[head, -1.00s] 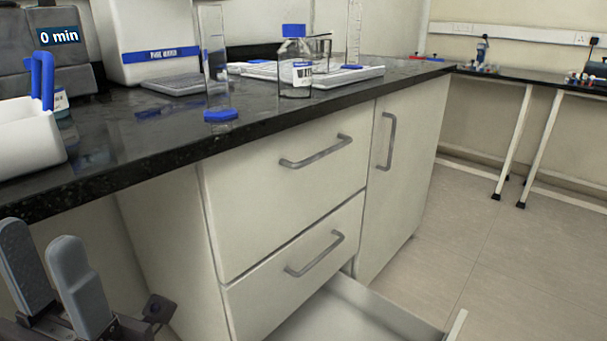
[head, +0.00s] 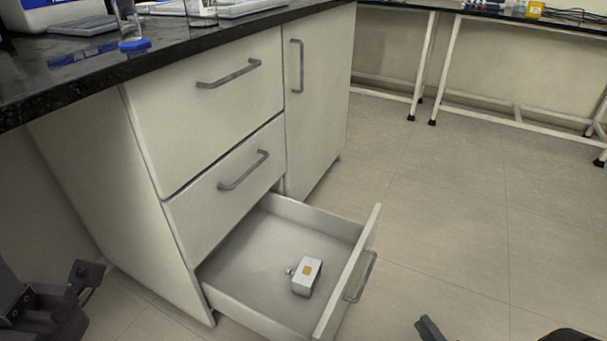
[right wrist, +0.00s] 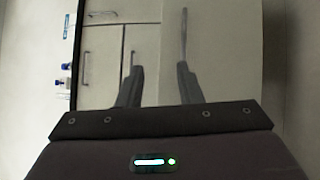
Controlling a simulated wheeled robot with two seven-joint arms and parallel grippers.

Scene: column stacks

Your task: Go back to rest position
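My right gripper (right wrist: 160,68) shows in the right wrist view with its two dark fingers apart and nothing between them. In the head view only a dark tip of it (head: 430,328) shows at the bottom edge, right of the open drawer. My left gripper (head: 40,310) is partly in the head view at the bottom left corner, beside the cabinet. Most of its fingers are cut off by the frame edge, so its opening cannot be judged.
The cabinet's bottom drawer (head: 235,284) is pulled out, with a small white box (head: 308,272) bearing a yellow square inside. A dark counter (head: 60,85) with glassware runs above. Floor (head: 450,210) to the right is clear; another bench (head: 470,12) stands behind.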

